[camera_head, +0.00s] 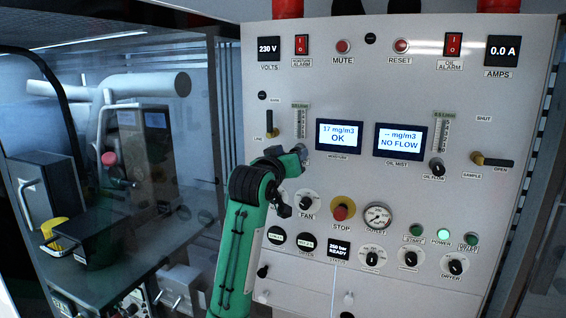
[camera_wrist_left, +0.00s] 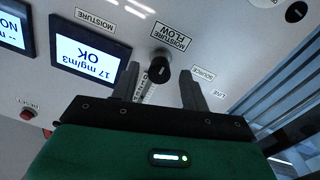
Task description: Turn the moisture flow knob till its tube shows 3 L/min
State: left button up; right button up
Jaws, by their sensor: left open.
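The moisture flow knob (camera_wrist_left: 160,68) is black and round, below its MOISTURE FLOW label in the left wrist view. My left gripper (camera_wrist_left: 159,86) is open, with one finger on either side in front of the knob; I cannot tell whether they touch it. In the head view the left gripper (camera_head: 297,154) is at the panel below the moisture tube (camera_head: 300,120) and mostly hides the knob. The tube is a slim scaled strip whose reading is too small to make out. In the wrist view it is partly hidden. The right gripper is not in view.
The moisture display (camera_head: 339,135) reads 17 mg/m3 OK; the oil mist display (camera_head: 401,141) reads NO FLOW. The fan knob (camera_head: 306,203) and red stop button (camera_head: 341,212) are below the gripper. The line lever (camera_head: 270,125) stands just left of the tube.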

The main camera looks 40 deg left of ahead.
pick_arm(q)
jog(key=s+d+b, duration=0.2)
jog(key=s+b, duration=0.3)
jog(key=s, duration=0.8)
jog(key=shift+s+d+b, duration=0.25)
jog(key=shift+s+b, duration=0.15)
jog(key=shift+f, duration=0.15)
